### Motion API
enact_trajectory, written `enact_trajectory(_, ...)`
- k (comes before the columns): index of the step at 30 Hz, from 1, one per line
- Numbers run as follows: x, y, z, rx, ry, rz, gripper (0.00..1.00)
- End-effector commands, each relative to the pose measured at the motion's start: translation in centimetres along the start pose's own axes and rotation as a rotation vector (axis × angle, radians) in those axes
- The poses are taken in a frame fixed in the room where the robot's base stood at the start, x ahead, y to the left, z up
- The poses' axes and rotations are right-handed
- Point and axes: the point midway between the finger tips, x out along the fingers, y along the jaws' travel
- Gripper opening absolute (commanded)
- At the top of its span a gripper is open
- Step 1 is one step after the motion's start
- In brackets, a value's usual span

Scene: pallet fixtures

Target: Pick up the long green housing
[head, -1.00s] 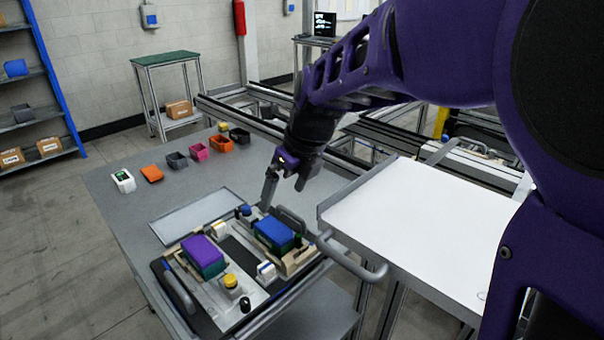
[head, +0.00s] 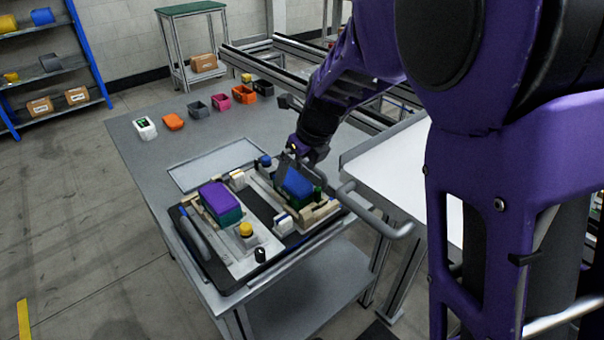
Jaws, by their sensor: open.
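Two long housings sit in the pallet fixture (head: 262,222) on the grey table. The left one (head: 222,204) has a purple top and teal-green sides. The right one (head: 296,186) has a blue top, with dark green showing low at its side. My gripper (head: 301,168) is open, pointing down at the far end of the blue-topped housing. Its fingers partly overlap that housing in the picture; I cannot tell whether they touch it. I see nothing held.
Small bins in several colours (head: 221,102) line the table's far edge. A flat grey plate (head: 212,165) lies behind the fixture. A white-topped tray (head: 395,170) with a bent handle (head: 376,222) stands close on the right. Yellow (head: 246,230) and blue knobs rise from the fixture.

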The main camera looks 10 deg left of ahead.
Motion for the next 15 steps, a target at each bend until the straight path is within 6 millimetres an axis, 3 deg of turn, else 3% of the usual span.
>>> enact_trajectory(5, 1.3, -0.3, -0.4, 0.001, 0.002, 0.000, 1.00)
enact_trajectory(12, 4.8, -0.7, -0.9, 0.000, 0.002, 0.001, 1.00)
enact_trajectory(15, 5.3, -0.7, -0.8, 0.000, 0.000, 0.000, 1.00)
